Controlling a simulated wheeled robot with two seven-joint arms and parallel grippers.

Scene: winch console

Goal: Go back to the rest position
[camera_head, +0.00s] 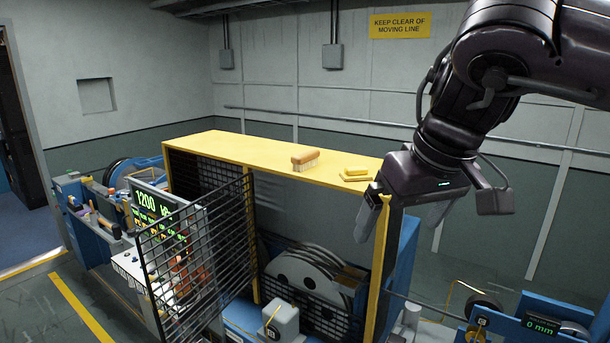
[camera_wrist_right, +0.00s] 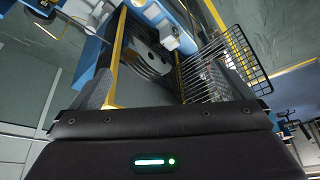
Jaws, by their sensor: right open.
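My right gripper (camera_head: 404,218) hangs at the right of the head view, fingers pointing down, in front of the right end of the yellow-topped winch frame (camera_head: 235,150). Its two fingers are apart with nothing between them. I cannot tell whether a finger touches the frame's yellow upright (camera_head: 377,270). In the right wrist view the gripper's dark housing (camera_wrist_right: 150,150) fills the bottom, with the frame and mesh door beyond. My left gripper is not in view.
A mesh door (camera_head: 200,250) stands open at the frame's front. A brush (camera_head: 305,159) and a yellow object (camera_head: 355,174) lie on the frame's top. A green display (camera_head: 155,203) is at left, a 0 mm display (camera_head: 541,325) at lower right.

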